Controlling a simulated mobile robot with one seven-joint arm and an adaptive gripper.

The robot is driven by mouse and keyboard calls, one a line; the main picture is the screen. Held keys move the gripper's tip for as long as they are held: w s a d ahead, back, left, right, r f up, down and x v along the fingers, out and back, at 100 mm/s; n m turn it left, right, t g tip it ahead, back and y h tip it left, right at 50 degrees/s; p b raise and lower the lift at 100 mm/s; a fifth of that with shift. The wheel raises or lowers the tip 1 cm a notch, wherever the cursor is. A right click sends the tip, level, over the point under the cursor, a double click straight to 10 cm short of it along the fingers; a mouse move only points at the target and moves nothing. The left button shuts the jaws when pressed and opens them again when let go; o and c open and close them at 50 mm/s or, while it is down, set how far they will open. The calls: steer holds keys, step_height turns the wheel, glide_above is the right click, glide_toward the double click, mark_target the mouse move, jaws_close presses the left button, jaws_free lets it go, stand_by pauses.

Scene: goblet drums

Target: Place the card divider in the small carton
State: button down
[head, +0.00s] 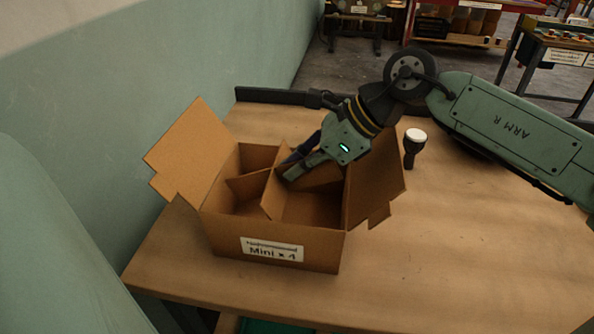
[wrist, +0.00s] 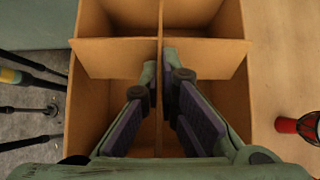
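The card divider (head: 270,194) is a brown cardboard cross standing inside the small carton (head: 220,236), splitting it into several compartments. It also shows in the wrist view (wrist: 115,58), with its panels crossing between the carton walls. The carton is open, with a "Mini x 4" label on its front. My gripper (head: 288,170) reaches down into the carton from the back right. In the wrist view my gripper (wrist: 160,85) has its fingers apart, one on each side of a divider panel, with gaps visible between the pads and the panel. Whether the divider touches the carton floor is hidden.
A dark goblet drum with a white head (head: 414,140) stands just right of the carton; its red part shows in the wrist view (wrist: 288,125). Carton flaps (head: 188,147) spread left and right. The wooden table (head: 450,260) is clear at the front right.

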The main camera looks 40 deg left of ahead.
steer(key=shift+f, duration=0.85)
steer(key=shift+f, duration=0.1)
steer(key=shift+f+b, duration=0.35)
steer(key=shift+b, duration=0.1)
steer(key=shift+f, duration=0.2)
steer(key=c, duration=1.8)
jaws_free()
steer(key=shift+r, duration=0.1)
